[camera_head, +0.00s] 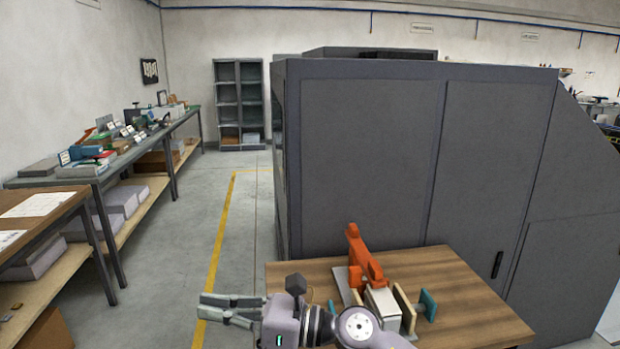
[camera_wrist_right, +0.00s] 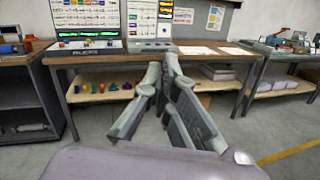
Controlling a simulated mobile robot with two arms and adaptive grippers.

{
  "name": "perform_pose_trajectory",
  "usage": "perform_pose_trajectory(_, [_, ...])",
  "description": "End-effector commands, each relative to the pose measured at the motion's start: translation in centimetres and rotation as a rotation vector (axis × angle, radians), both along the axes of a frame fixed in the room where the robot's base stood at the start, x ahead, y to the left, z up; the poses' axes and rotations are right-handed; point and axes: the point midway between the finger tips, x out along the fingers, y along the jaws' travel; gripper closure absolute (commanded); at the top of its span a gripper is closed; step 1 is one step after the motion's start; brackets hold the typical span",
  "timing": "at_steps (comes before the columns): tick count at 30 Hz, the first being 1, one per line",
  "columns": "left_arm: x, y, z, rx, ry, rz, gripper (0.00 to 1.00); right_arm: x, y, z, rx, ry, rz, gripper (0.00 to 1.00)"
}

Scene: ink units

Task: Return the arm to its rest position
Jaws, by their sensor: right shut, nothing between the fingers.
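My right gripper (camera_head: 206,305) shows at the bottom of the head view, pointing left, with my arm coming in from the lower right. It is beside the left edge of a small wooden table (camera_head: 470,297) and near the yellow floor line. In the right wrist view the right gripper (camera_wrist_right: 168,68) has its grey fingers drawn together at the tips, with nothing between them. My left gripper is not in view.
An orange part (camera_head: 362,256) stands with a fixture on the small table, just right of my gripper. A big grey cabinet (camera_head: 365,150) rises behind it. Workbenches (camera_head: 75,180) line the left wall. The floor aisle (camera_head: 190,220) between is clear.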

Motion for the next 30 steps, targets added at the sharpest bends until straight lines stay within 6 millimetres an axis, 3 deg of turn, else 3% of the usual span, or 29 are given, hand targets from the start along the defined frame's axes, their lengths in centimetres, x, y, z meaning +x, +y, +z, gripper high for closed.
perform_pose_trajectory(2, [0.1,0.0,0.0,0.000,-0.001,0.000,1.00,0.8,-1.8,2.4,0.253,0.242,-0.109,1.00])
perform_pose_trajectory(4, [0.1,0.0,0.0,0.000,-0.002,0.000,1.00,2.3,-4.7,3.6,0.462,0.460,-0.211,1.00])
perform_pose_trajectory(6, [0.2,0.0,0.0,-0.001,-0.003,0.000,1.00,4.1,-8.4,3.3,0.662,0.684,-0.320,1.00])
perform_pose_trajectory(8, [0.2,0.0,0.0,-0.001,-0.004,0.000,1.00,5.3,-12.0,1.8,0.825,0.879,-0.415,1.00])
perform_pose_trajectory(11, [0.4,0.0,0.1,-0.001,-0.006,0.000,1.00,6.3,-18.1,-2.7,1.078,1.192,-0.582,1.00])
perform_pose_trajectory(14, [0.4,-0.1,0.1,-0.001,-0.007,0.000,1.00,5.4,-23.3,-8.4,1.291,1.464,-0.747,1.00])
perform_pose_trajectory(18, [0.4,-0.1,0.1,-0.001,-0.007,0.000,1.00,1.2,-28.8,-16.6,1.546,1.795,-0.984,1.00])
perform_pose_trajectory(21, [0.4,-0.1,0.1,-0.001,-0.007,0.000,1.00,-3.3,-31.5,-21.7,1.698,1.991,-1.162,1.00])
perform_pose_trajectory(24, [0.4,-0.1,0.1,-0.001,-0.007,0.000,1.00,-7.8,-33.1,-25.2,1.810,2.132,-1.321,1.00])
perform_pose_trajectory(25, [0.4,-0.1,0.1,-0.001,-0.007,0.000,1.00,-9.0,-33.5,-26.0,-1.828,-2.154,1.357,1.00])
perform_pose_trajectory(30, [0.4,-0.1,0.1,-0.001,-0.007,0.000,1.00,-15.3,-34.7,-29.0,-1.646,-1.943,1.334,1.00])
